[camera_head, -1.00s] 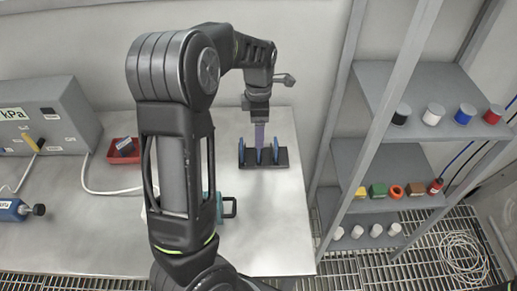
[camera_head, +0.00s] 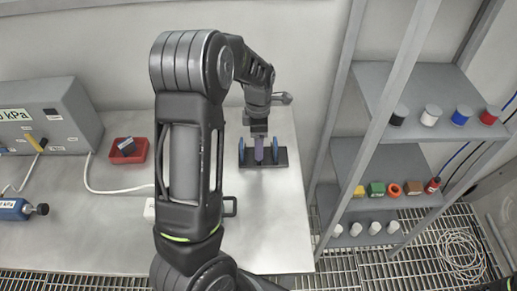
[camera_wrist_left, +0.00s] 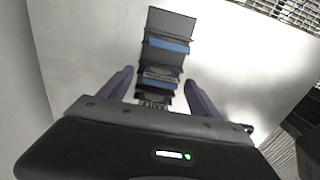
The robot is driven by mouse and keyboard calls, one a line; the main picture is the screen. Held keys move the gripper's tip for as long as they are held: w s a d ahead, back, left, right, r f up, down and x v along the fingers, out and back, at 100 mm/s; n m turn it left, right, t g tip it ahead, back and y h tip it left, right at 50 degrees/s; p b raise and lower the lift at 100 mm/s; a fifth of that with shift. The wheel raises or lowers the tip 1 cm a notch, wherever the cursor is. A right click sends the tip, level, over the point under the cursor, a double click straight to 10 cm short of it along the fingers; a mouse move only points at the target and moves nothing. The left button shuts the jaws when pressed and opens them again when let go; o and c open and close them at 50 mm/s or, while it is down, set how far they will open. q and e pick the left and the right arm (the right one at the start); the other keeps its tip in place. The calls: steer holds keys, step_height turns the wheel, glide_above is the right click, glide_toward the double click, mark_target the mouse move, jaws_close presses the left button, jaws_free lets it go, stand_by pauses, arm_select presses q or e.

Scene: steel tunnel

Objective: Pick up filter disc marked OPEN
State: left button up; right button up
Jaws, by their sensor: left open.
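A dark rack (camera_head: 282,158) stands on the steel bench and holds upright blue-edged filter discs. One disc (camera_head: 242,152) is at its left end and another (camera_head: 275,149) is to the right; the middle is partly hidden by my gripper. My left gripper (camera_head: 259,153) is over the middle of the rack. In the left wrist view its fingers (camera_wrist_left: 160,92) are apart, one on each side of the rack's near part, with nothing visibly gripped. That view shows a far disc (camera_wrist_left: 168,45) and a nearer one (camera_wrist_left: 160,85). Small markings there are not legible.
A blue cylinder (camera_head: 15,209) lies in front. A shelf unit (camera_head: 405,95) with coloured caps stands close at the right.

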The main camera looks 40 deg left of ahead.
arm_select(q)
steer(key=c, duration=1.4)
steer(key=shift+r, duration=0.1)
step_height(320, 180, up, 10)
steer(key=shift+f+b, duration=0.1)
steer(key=shift+b, duration=0.9)
